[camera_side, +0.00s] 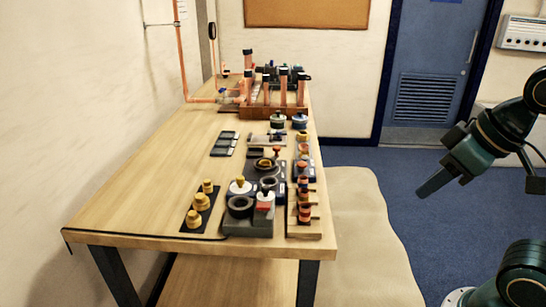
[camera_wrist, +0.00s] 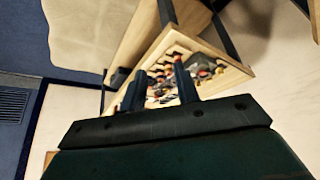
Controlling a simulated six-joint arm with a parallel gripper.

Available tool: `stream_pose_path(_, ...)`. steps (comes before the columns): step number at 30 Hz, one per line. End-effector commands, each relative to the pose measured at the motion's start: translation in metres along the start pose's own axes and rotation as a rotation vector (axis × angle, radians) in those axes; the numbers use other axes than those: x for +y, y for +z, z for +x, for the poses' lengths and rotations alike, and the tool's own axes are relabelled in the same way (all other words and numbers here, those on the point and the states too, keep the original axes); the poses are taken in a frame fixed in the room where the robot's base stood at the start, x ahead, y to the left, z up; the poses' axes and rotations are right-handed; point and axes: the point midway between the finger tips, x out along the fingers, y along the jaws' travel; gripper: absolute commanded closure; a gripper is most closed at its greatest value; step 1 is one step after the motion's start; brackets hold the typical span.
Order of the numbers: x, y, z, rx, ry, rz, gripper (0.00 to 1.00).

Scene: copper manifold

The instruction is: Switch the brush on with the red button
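A grey machine (camera_side: 248,228) stands at the near end of the wooden table in the side view. It has dark round openings, a white-topped part and a small red part (camera_side: 264,207) that looks like the red button. I cannot make out a brush clearly. My gripper (camera_side: 428,188) is in the air to the right of the table, well away from the machine. In the wrist view my gripper (camera_wrist: 159,72) shows two dark fingers apart with nothing held between them. The table (camera_wrist: 225,80) shows beyond them, tilted, with its items too small to tell apart.
Yellow fittings (camera_side: 201,202) on a black mat stand left of the machine, and a wooden rack (camera_side: 305,228) stands right. Copper pipework (camera_side: 265,95) is at the far end. A beige padded surface (camera_side: 360,230) lies between table and arm. The table's left side is mostly bare.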

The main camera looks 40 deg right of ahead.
Motion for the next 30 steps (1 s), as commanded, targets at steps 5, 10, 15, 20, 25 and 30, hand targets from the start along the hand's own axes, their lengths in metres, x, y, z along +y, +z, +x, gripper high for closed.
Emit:
stream_pose_path(5,-0.001,-0.004,-0.001,-0.004,-0.001,0.007,1.0)
stream_pose_path(10,-0.002,-0.015,-0.003,-0.023,-0.005,0.034,1.0)
stream_pose_path(15,-0.006,-0.037,-0.005,-0.056,-0.01,0.085,1.0)
stream_pose_path(20,-0.011,-0.063,-0.006,-0.095,-0.012,0.146,1.0)
stream_pose_path(25,-0.018,-0.091,-0.004,-0.139,-0.01,0.216,1.0)
stream_pose_path(30,-0.026,-0.119,0.002,-0.183,-0.003,0.284,1.0)
